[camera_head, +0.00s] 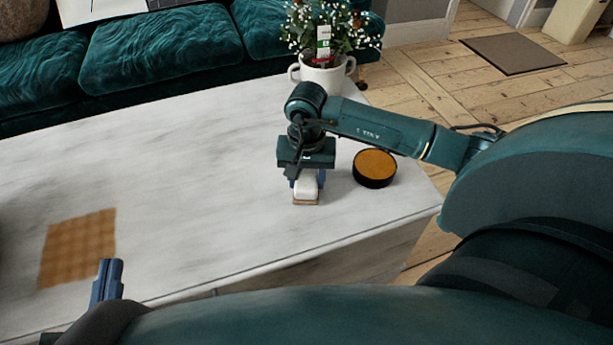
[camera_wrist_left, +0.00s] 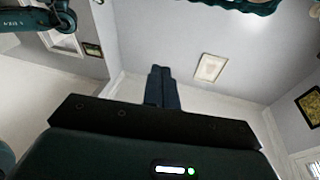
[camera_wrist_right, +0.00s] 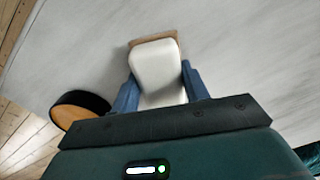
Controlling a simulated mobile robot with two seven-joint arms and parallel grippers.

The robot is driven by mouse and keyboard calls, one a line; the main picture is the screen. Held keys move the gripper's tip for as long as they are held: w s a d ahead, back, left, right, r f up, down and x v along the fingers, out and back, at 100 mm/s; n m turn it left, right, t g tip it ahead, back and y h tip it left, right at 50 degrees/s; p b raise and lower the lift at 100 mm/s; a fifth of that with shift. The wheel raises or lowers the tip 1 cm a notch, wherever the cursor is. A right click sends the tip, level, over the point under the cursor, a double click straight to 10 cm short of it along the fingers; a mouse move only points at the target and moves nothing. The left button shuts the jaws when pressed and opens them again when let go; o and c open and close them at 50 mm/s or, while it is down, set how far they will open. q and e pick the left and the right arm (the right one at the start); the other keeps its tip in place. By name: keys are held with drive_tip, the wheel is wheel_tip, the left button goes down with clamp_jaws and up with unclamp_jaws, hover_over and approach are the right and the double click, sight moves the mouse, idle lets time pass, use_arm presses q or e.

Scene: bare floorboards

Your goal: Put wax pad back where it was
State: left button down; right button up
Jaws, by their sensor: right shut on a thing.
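The wax pad, a white rounded block with a tan base (camera_head: 306,194), is over the right part of the marble table. My right gripper (camera_head: 307,180) is shut on it from above, with a blue finger on each side. In the right wrist view the pad (camera_wrist_right: 157,72) sits between the fingers, its tan edge facing away. I cannot tell whether its base touches the table. My left gripper (camera_head: 107,280) is at the table's front edge, lower left. In the left wrist view its fingers (camera_wrist_left: 161,85) are together and empty, pointing at the wall and ceiling.
A round black tin with an orange top (camera_head: 375,168) stands just right of the pad. A brown checked cloth (camera_head: 78,247) lies at the table's left. A white flower pot (camera_head: 322,76) stands at the back. The middle of the marble table (camera_head: 190,180) is clear.

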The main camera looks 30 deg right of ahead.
drive_tip(key=o, duration=0.9)
drive_tip(key=shift+f, duration=0.1)
